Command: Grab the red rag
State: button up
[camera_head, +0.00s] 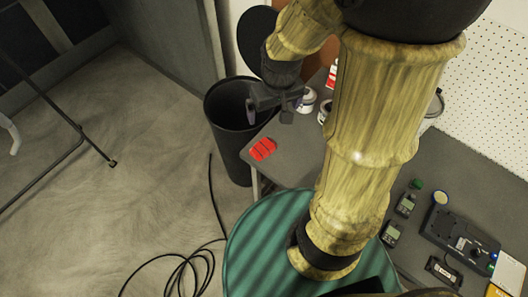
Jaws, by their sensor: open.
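The red rag (263,149) lies small and crumpled on the left end of the grey table (288,168), close to the table's edge. My gripper (268,112) is above and beyond the rag in the picture, near the black bin's rim. It is apart from the rag, open, with nothing seen between its fingers. My arm crosses the middle of the view and hides part of the table.
A black bin (230,140) stands beside the table's left end. Cans (307,101) stand behind the gripper. Small devices (405,204) and a larger black device (458,240) lie on the table at right. A black cable (213,200) trails over the floor at left.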

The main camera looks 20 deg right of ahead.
jog(key=w+f+n+g+b, duration=0.1)
jog(key=w+f+n+b, duration=0.1)
jog(key=w+f+b, duration=0.55)
jog(key=w+f+n+g+b, duration=0.1)
jog(key=w+f+n+b, duration=0.2)
jog(key=f, duration=0.7)
jog(key=m+b, duration=0.1)
jog(key=b, duration=0.1)
send_over(264, 146)
notch_tip(264, 146, down, 11)
jog(key=shift+s+a+f, duration=0.1)
jog(key=shift+f, duration=0.2)
jog(key=shift+f+p, duration=0.3)
jog(key=shift+f, duration=2.3)
jog(key=c, duration=0.6)
